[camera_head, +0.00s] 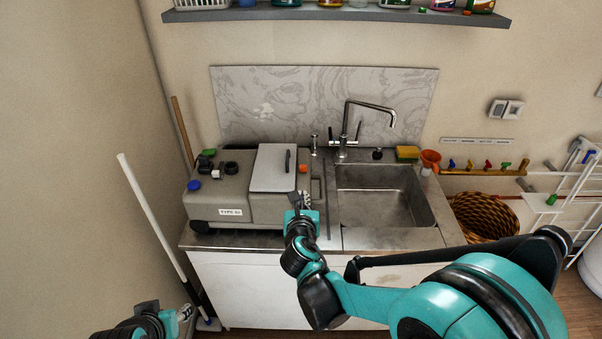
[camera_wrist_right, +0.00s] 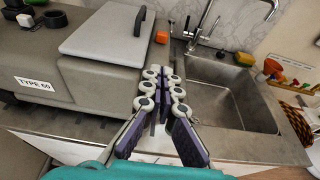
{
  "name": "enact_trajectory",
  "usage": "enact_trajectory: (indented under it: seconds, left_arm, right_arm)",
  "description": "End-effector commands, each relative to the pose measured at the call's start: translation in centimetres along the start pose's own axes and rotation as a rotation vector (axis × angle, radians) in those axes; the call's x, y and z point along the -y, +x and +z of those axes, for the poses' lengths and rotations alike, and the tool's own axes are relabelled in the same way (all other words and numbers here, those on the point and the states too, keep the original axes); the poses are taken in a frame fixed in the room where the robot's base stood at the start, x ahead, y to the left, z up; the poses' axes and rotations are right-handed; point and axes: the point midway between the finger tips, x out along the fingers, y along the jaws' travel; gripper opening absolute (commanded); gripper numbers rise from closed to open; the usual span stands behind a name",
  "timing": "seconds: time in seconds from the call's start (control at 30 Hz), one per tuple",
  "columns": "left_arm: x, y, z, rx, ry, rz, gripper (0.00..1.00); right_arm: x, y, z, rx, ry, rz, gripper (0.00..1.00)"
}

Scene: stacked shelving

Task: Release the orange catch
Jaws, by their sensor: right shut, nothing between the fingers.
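The orange catch (camera_head: 303,168) is a small orange piece at the right side of a grey machine (camera_head: 236,192) labelled TYPE 60, beside its light grey lid (camera_head: 273,168). The lid is down and has a dark handle. The catch also shows in the right wrist view (camera_wrist_right: 162,37), beyond my fingertips. My right gripper (camera_head: 299,197) is shut and empty, in front of the machine's right end and apart from the catch. Its fingers show in the right wrist view (camera_wrist_right: 165,88). My left gripper (camera_head: 186,313) is low at the bottom left, mostly cut off; its opening is unclear.
A steel sink (camera_head: 385,198) with a tall tap (camera_head: 366,105) lies right of the machine. A yellow-green sponge (camera_head: 407,153) and an orange funnel (camera_head: 430,158) stand at its back right. A shelf (camera_head: 340,14) hangs above. A white pole (camera_head: 158,220) leans at the left.

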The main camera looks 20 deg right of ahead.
Motion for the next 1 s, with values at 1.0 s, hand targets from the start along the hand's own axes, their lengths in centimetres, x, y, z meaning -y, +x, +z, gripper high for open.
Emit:
enact_trajectory:
  seconds: [1.0]
  left_arm:
    - [0.0,2.2,1.5,0.000,0.000,0.000,0.40]
  right_arm:
    - [0.0,13.8,1.2,0.000,0.003,0.000,0.00]
